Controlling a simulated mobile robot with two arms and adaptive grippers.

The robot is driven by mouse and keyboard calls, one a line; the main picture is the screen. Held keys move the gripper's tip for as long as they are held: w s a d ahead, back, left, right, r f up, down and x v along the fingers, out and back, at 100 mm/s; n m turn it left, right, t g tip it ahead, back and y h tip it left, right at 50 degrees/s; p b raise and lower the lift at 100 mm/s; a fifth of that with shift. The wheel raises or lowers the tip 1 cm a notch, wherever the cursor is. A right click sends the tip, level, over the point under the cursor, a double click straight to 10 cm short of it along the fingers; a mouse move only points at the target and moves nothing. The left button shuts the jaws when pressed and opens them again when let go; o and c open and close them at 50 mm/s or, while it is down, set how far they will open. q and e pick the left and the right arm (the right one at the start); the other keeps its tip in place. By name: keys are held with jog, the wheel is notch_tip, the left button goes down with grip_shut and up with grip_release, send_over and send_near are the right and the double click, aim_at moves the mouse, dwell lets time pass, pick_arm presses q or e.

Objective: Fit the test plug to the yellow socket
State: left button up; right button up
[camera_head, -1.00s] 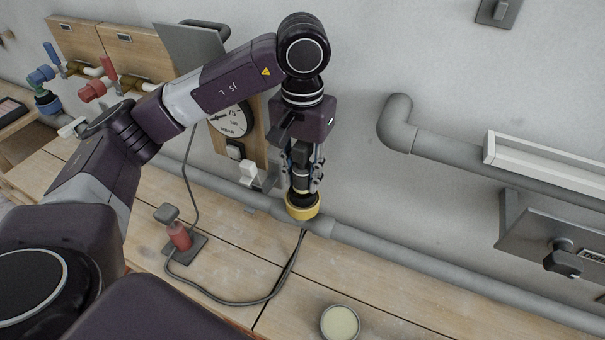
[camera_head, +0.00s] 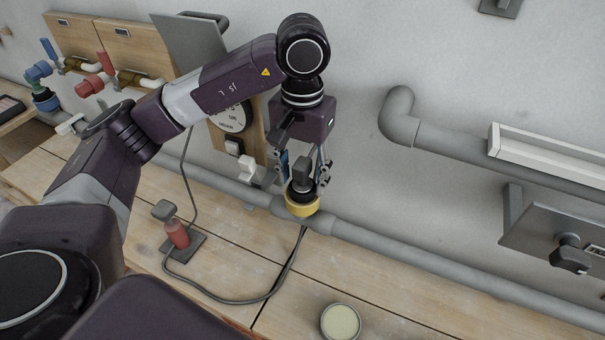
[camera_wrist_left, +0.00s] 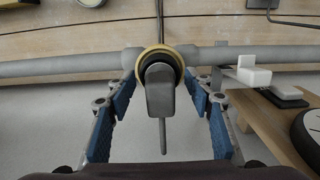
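The test plug (camera_head: 301,177), dark with a grey block-shaped top, stands upright in the yellow socket (camera_head: 301,210), which sits on the grey wall pipe. In the left wrist view the plug's grey top (camera_wrist_left: 160,92) lies inside the yellow ring (camera_wrist_left: 142,59); how deep it sits is hidden. My left gripper (camera_head: 304,186) points down over the plug, its fingers spread on either side. The left wrist view shows the gripper (camera_wrist_left: 162,95) with a gap between each blue finger pad and the plug. My right gripper is not in view.
A cable (camera_head: 225,300) loops over the wooden bench (camera_head: 235,255) below the socket. A red-bodied item (camera_head: 177,234) stands on a dark plate at left. A round tin (camera_head: 340,322) is at the front. A gauge board and white block (camera_head: 247,165) are just left of the gripper.

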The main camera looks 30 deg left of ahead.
pick_arm(q)
jog(key=shift+r, duration=0.15)
jog(key=shift+r, duration=3.9)
